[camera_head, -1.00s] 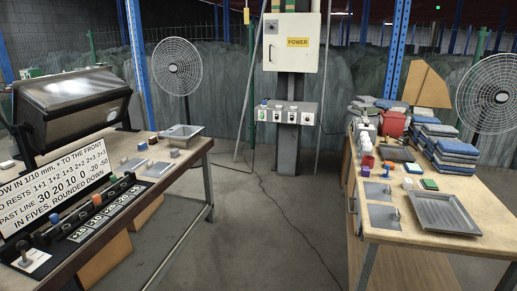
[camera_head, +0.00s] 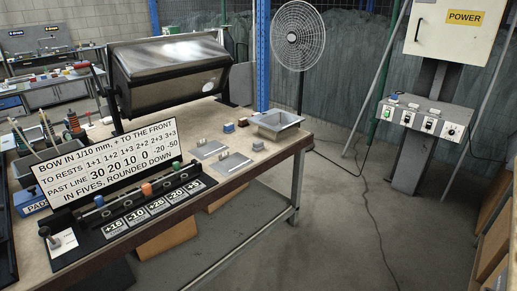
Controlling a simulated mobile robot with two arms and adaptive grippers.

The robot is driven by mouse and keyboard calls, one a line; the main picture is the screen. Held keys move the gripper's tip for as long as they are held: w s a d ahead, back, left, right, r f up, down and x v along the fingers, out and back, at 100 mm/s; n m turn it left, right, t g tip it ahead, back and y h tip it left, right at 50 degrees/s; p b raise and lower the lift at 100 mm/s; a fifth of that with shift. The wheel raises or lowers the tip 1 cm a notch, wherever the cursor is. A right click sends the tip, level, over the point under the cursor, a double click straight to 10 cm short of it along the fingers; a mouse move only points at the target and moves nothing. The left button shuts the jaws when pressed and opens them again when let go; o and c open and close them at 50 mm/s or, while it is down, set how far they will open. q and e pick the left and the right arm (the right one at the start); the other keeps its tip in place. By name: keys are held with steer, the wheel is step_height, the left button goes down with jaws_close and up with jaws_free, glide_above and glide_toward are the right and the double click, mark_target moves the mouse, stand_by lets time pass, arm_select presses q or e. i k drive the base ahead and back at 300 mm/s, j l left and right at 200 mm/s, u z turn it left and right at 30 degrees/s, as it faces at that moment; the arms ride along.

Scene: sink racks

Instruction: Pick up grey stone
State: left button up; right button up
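No thing in view can be told for certain as the grey stone. Small blocks lie on the left workbench (camera_head: 290,150): a blue block (camera_head: 228,128), a dark red block (camera_head: 243,122) and a pale beige-grey block (camera_head: 258,145). They are beside a grey metal basin (camera_head: 277,124) at the bench's far right corner. Two flat grey plates (camera_head: 233,163) with small upright pieces lie nearer. Neither of my grippers is in view.
A black rack with coloured blocks (camera_head: 146,190) and a text sign (camera_head: 105,163) stand at the bench front. A dark lamp-like box (camera_head: 170,75) rises behind. A fan (camera_head: 298,36) and power cabinet (camera_head: 445,28) stand behind open floor (camera_head: 350,220).

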mark_target(257, 145)
steer(key=i+l+u, duration=0.15)
steer(key=u, duration=0.25)
steer(key=i+l+u, duration=0.5)
steer(key=u, duration=0.25)
steer(key=i+l, duration=0.05)
steer(key=i, duration=0.05)
